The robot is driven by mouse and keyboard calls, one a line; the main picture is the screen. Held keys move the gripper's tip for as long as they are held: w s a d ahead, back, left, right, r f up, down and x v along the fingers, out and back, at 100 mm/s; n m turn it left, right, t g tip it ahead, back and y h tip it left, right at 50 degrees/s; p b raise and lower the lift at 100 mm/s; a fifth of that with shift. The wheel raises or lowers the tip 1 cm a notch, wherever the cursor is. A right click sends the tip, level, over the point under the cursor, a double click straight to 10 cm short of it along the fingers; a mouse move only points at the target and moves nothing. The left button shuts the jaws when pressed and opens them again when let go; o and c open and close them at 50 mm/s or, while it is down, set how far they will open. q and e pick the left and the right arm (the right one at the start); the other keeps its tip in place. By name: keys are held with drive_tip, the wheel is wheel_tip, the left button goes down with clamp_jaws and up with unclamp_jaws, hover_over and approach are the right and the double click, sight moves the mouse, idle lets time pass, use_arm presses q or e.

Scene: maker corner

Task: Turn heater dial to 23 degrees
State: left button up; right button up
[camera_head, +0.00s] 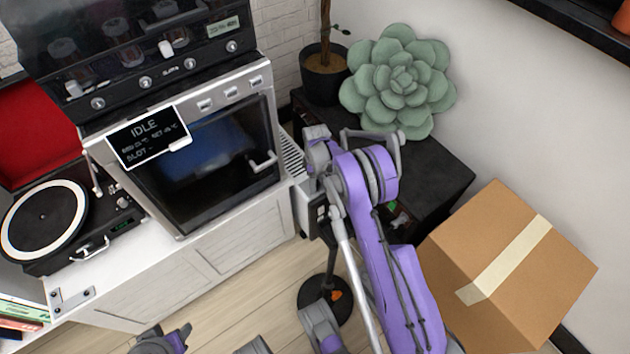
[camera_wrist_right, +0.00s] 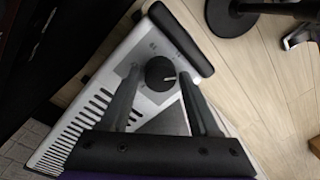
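The heater (camera_wrist_right: 100,87) is a light grey slatted box that nearly fills the right wrist view. Its round black dial (camera_wrist_right: 160,72) has a small white mark on its right side. The numbers around the dial are too small to read. My right gripper (camera_wrist_right: 160,74) is open, with one fingertip on each side of the dial and a narrow gap seeming to show on both sides. In the head view, a slatted strip of the heater (camera_head: 292,160) shows beside my purple right arm, which hides the dial. A grey part that seems to be my left gripper (camera_head: 162,342) is at the bottom edge, cut off.
An oven-like machine (camera_head: 200,165) with an "IDLE" display and a record player (camera_head: 50,215) stand on a white cabinet at left. A plant pot (camera_head: 322,85) and green succulent (camera_head: 398,82) are behind my arm. A cardboard box (camera_head: 480,250) is at right.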

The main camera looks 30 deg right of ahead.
clamp_jaws()
drive_tip(key=shift+f+m+b, duration=0.15)
drive_tip(key=shift+m+b, duration=0.6)
drive_tip(key=shift+m, duration=0.45)
drive_tip(key=shift+m+b, duration=0.3)
drive_tip(key=shift+m, duration=0.9)
drive_tip(key=shift+o, duration=1.8)
unclamp_jaws()
wheel_tip(320, 180, up, 11)
drive_tip(key=p, duration=0.2)
drive_tip(key=shift+d, duration=0.35)
drive_tip(key=shift+w, duration=0.1)
